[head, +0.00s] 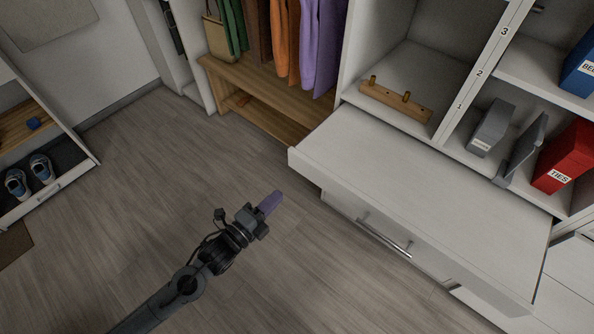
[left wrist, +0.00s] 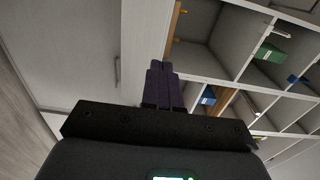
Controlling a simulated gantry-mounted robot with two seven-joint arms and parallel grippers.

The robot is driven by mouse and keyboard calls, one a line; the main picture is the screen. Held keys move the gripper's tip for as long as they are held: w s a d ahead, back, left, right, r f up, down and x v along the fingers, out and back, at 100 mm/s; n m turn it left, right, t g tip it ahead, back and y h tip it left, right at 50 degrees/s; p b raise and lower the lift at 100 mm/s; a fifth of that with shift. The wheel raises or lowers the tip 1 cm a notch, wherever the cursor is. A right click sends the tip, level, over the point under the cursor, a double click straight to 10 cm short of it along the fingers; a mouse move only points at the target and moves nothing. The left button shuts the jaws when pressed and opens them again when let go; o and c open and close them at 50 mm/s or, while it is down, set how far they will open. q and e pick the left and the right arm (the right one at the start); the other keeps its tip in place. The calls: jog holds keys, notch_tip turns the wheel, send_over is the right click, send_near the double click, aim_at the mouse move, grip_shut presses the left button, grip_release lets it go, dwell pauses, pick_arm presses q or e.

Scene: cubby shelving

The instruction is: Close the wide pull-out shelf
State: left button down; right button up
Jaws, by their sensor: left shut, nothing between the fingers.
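The wide pull-out shelf (head: 415,195) is a white board in the head view, sticking out from the shelving over a drawer with a metal bar handle. Its front edge faces the floor at lower left. My left gripper (head: 272,202) is in front of the shelf's left end, apart from it, with its purple fingers pointing toward the shelving. The left gripper (left wrist: 161,84) also shows in the left wrist view, fingers together and empty. My right gripper is not in view.
A drawer handle (head: 385,237) sits below the shelf. Above are a wooden peg rail (head: 396,100), grey binders (head: 492,127) and a red TIES box (head: 565,157). Hanging clothes (head: 285,40) and a wooden bench (head: 255,92) stand to the left. The floor around my left arm is clear.

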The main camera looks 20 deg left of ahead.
aim_at(309, 165)
pick_arm(q)
jog(key=b+x, duration=0.5)
jog(key=x, duration=0.5)
jog(key=shift+w, duration=0.35)
jog(key=shift+w+d, duration=0.2)
jog(key=shift+w, duration=0.25)
jog(key=shift+r, duration=0.1)
jog(key=shift+w, duration=0.1)
